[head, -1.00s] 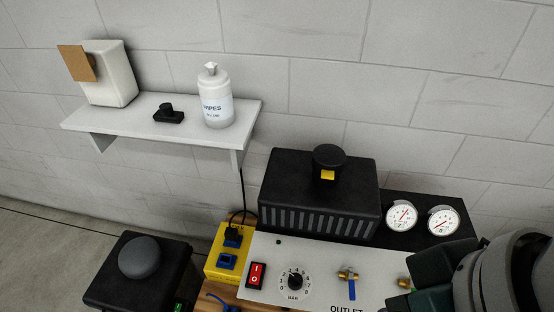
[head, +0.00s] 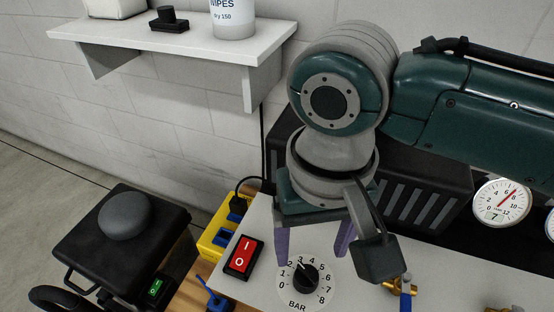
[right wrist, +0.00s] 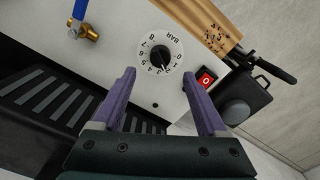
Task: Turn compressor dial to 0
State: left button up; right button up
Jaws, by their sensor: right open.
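The compressor dial (head: 305,278) is a black round knob on a white panel, with a printed scale from 0 to 8 marked BAR. Its white pointer mark is toward about 2 to 3. It also shows in the right wrist view (right wrist: 160,57), ahead of the fingers. My right gripper (head: 312,256) is open with purple fingers, empty, above and behind the dial in the head view. In the right wrist view its fingertips (right wrist: 158,76) are spread to either side below the dial, apart from it. My left gripper is not in view.
A red rocker switch (head: 243,257) sits left of the dial. A brass valve with a blue handle (head: 405,296) is to the right. A yellow socket box (head: 222,228), black compressor housing (head: 440,200), pressure gauge (head: 502,201) and wall shelf (head: 180,42) surround it.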

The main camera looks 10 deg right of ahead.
aim_at(307, 272)
notch_tip(307, 272, down, 7)
jog(key=shift+f+b, duration=0.2)
jog(key=shift+b, duration=0.75)
jog(key=c, duration=0.5)
grip_shut()
